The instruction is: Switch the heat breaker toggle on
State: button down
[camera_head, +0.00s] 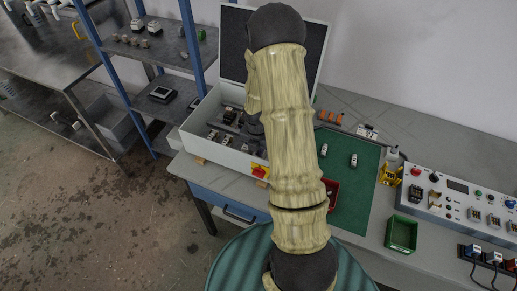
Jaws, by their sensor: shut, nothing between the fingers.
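A white open electrical box (196,134) stands on the bench left of centre, its lid raised behind it. Several small breakers (213,136) sit in a row inside it. I cannot tell which is the heat breaker, and its toggle position is too small to read. My arm crosses the middle of the picture and hides the box's right part. My gripper (238,122) shows only in part as a dark shape over the box's inside, at the arm's left edge. It is shut and holds nothing. I cannot tell whether its fingertips touch a breaker.
A red and yellow switch (259,172) is on the box's front wall. A green mat (352,198) with small modules lies to the right. Beyond it are a green bin (401,234) and a control panel (455,193). A blue-framed shelf (125,65) stands at left.

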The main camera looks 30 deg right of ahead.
jog(key=shift+w+d+r+g+y+p, duration=0.25)
jog(key=shift+g+y+p, duration=0.35)
jog(key=shift+p, duration=1.55)
